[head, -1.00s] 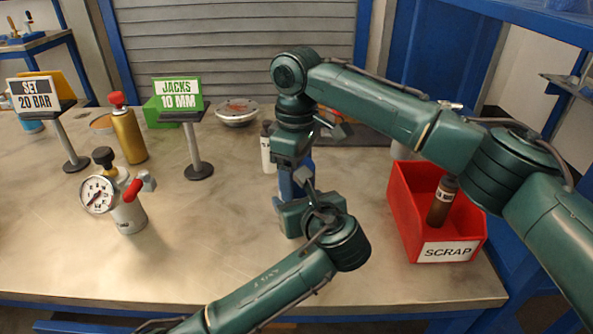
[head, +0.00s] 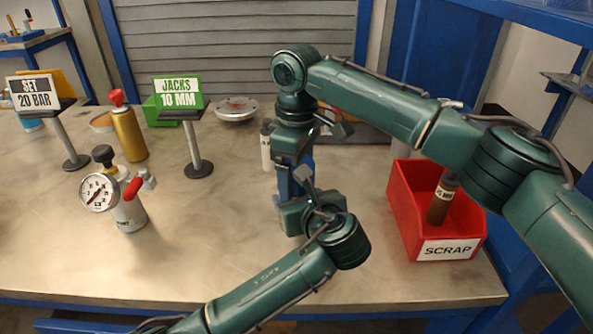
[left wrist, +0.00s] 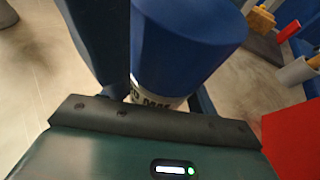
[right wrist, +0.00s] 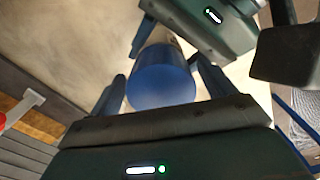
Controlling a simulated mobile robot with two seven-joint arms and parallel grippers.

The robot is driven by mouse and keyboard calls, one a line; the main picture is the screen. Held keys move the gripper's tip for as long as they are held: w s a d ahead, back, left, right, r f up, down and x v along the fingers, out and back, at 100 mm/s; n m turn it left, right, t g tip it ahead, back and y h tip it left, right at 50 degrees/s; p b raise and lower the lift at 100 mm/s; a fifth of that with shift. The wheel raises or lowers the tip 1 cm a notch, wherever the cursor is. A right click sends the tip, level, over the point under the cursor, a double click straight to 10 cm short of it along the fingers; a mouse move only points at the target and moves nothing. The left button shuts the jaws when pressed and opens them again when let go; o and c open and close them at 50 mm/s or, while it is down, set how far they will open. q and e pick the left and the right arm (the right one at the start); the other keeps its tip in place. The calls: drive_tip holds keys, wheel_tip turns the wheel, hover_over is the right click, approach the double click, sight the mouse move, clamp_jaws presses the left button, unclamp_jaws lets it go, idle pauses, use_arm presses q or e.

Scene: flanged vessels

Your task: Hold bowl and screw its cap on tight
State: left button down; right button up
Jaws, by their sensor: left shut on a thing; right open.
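The bowl (left wrist: 157,99) is pale with dark lettering. It shows below a large blue cap (left wrist: 190,40) in the left wrist view. My left gripper (head: 300,207) is shut on the bowl and holds it upright, cap on top. My right gripper (head: 292,172) points down from above. In the right wrist view its open fingers stand on both sides of the round blue cap (right wrist: 160,80), with small gaps. In the head view my arms hide most of the bowl. How tightly the cap sits cannot be seen.
A red scrap bin (head: 405,215) with a brown bottle (head: 442,198) stands to the right. A white bottle (head: 266,150) stands close behind my grippers. A pressure gauge (head: 99,192), a gold canister (head: 129,137) and a sign stand (head: 193,140) are left. The front left bench is clear.

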drive_tip(key=shift+s, duration=0.1)
wheel_tip(320, 180, up, 12)
idle(0.5)
use_arm(q)
drive_tip(key=shift+c, duration=1.8)
unclamp_jaws()
drive_tip(key=p+v, duration=0.2)
drive_tip(key=v, duration=1.1)
use_arm(e)
wheel_tip(320, 180, up, 2)
drive_tip(key=shift+r, duration=0.1)
use_arm(q)
drive_tip(key=shift+s, duration=0.1)
